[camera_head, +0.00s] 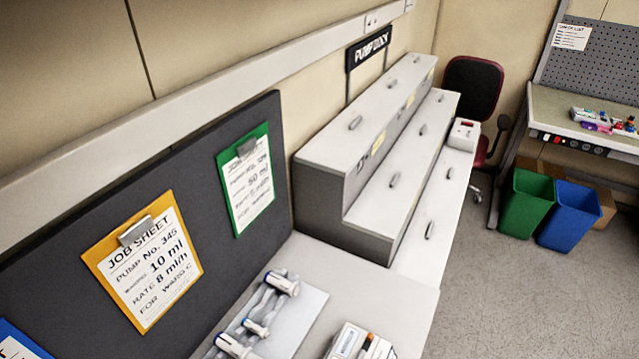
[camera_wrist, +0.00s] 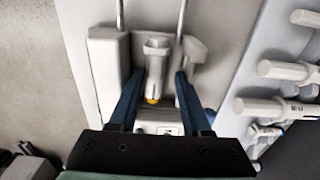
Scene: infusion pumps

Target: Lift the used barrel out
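A pale syringe barrel (camera_wrist: 156,68) with a yellow band at its lower end sits in a white pump (camera_wrist: 106,65) in the wrist view. My gripper (camera_wrist: 160,74) has its two blue fingers apart, one on either side of the barrel. Small gaps seem to show beside it, though I cannot tell how near the fingertips are in depth. The fingers hide parts of the pump. In the head view a white pump (camera_head: 346,340) with an orange part is cut off by the bottom edge. My gripper is not in that view.
Several white syringes lie on a light tray (camera_head: 312,312), left of the pump in the head view. A dark board (camera_head: 225,240) with job sheets stands behind. The stepped pump dock (camera_head: 330,150) is further back. Green (camera_head: 527,203) and blue (camera_head: 570,215) bins stand on the floor.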

